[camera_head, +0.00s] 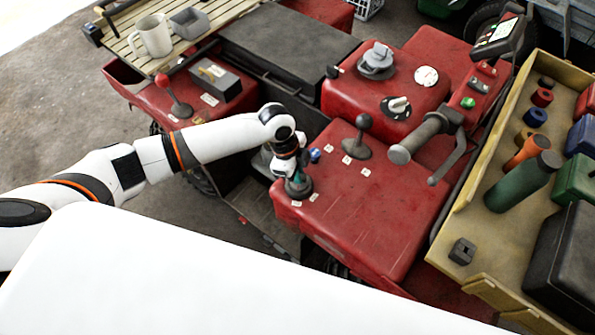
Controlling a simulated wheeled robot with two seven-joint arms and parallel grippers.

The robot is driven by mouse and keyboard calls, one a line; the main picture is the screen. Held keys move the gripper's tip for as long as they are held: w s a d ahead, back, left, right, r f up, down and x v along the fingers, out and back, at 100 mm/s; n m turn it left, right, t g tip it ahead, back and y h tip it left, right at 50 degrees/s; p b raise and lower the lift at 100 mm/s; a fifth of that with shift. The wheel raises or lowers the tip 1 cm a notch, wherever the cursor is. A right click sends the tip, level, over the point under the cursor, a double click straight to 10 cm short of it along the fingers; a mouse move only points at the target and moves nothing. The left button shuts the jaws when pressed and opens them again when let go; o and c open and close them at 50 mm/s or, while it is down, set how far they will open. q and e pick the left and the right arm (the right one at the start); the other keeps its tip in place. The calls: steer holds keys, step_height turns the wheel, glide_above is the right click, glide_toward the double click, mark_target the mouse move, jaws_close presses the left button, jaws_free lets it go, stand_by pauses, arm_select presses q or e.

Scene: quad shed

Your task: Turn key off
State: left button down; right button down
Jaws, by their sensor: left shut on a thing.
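My left gripper (294,174) reaches down from the end of my white left arm to the left edge of the red quad body (365,215). It is shut on the key, directly over a dark round key switch (299,190). The fingers cover the key, so its turned angle cannot be read. Small white labels sit around the switch on the red panel. My right gripper is not in view.
A black-knobbed lever (360,138) and a blue button (315,154) stand close to the gripper. A handlebar grip (418,138) with a brake lever lies to the right. A yellow tray (478,215) holds bottles and cases. A mug (154,36) stands on the slatted rack.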

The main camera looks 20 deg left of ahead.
arm_select(q)
steer(key=shift+r+n+t+p, duration=0.15)
steer(key=shift+n+t+p, duration=0.25)
steer(key=shift+n+p, duration=1.85)
steer(key=shift+n, duration=0.05)
